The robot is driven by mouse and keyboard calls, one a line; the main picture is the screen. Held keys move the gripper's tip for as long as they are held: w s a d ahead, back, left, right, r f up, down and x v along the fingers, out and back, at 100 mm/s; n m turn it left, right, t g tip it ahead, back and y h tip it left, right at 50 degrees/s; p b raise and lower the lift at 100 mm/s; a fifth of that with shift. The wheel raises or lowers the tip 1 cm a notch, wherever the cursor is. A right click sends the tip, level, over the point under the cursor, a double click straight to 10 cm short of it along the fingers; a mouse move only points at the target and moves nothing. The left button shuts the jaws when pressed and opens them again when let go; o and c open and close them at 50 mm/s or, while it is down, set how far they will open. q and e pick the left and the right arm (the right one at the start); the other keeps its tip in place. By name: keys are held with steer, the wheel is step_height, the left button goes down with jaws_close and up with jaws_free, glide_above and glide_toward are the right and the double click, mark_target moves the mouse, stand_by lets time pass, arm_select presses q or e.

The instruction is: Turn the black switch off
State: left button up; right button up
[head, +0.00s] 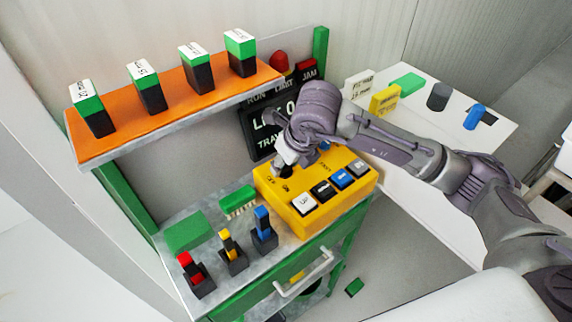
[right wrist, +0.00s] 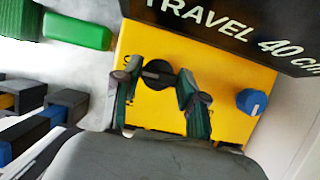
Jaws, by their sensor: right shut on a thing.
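The black switch (right wrist: 158,72) is a round dark knob on the yellow control box (head: 268,192). In the right wrist view it sits between the two fingers of my right gripper (right wrist: 160,84), which is shut on it. In the head view my right gripper (head: 287,163) reaches down to the back left of the box and hides most of the switch. I cannot tell the switch's setting. A blue knob (right wrist: 251,101) is on the same box, to the right in the wrist view. My left gripper is not in view.
White, black and blue buttons (head: 322,189) line the box's front. A black sign (head: 262,128) stands close behind my gripper. Left of the box are a green block (head: 237,196) and small red, yellow and blue levers (head: 230,250). An orange shelf (head: 170,115) holds several green-topped blocks.

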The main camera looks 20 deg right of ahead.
steer(key=shift+r, duration=0.1)
stand_by(0.3)
steer(key=o, duration=0.9)
steer(key=shift+c, duration=0.2)
steer(key=v, duration=0.7)
steer(key=shift+r, duration=0.25)
steer(key=shift+s, duration=0.1)
